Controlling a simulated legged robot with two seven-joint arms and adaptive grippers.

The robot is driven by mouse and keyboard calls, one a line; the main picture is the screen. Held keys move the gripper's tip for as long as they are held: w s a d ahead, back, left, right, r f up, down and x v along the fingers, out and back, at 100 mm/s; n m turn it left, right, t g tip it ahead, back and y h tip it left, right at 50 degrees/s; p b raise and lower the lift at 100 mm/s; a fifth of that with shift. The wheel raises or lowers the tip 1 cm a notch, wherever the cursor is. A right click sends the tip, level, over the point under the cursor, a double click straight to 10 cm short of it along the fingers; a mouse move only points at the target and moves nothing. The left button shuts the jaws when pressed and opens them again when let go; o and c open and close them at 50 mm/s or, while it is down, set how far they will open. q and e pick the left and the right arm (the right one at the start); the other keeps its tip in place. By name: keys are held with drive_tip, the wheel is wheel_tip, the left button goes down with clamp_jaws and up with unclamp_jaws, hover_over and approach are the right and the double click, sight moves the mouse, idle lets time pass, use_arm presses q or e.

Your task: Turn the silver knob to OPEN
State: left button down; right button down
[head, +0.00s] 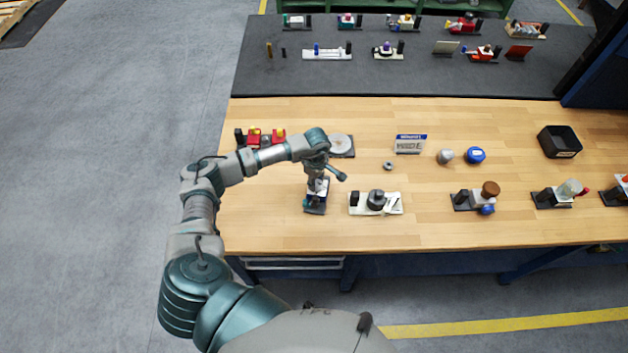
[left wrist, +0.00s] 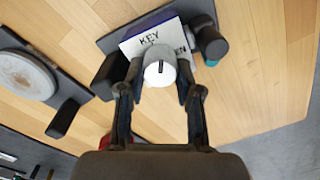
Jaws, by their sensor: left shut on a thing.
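The silver knob (left wrist: 160,70) is round and pale, with a short dark line on its top face. In the head view my left gripper (head: 318,186) points down over the small dark base (head: 315,210) of this device, hiding most of the knob. The rest of the label lettering is hidden by the knob. My right gripper is not in view.
A grey disc on a dark plate (head: 341,146) lies behind. A black bin (head: 559,141) is at the right. Bare wood lies in front.

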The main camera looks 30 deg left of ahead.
use_arm(q)
drive_tip(key=m+b, duration=0.2)
drive_tip(key=b, duration=0.1)
drive_tip(key=shift+a+m, duration=0.1)
drive_tip(key=shift+m, duration=0.3)
drive_tip(key=shift+a, duration=0.3)
drive_tip(key=shift+d+r, duration=0.1)
drive_tip(key=shift+d, duration=0.2)
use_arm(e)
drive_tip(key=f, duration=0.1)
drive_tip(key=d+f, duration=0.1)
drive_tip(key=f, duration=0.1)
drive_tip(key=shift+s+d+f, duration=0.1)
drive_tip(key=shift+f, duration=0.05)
use_arm(q)
drive_tip(key=shift+a, duration=0.25)
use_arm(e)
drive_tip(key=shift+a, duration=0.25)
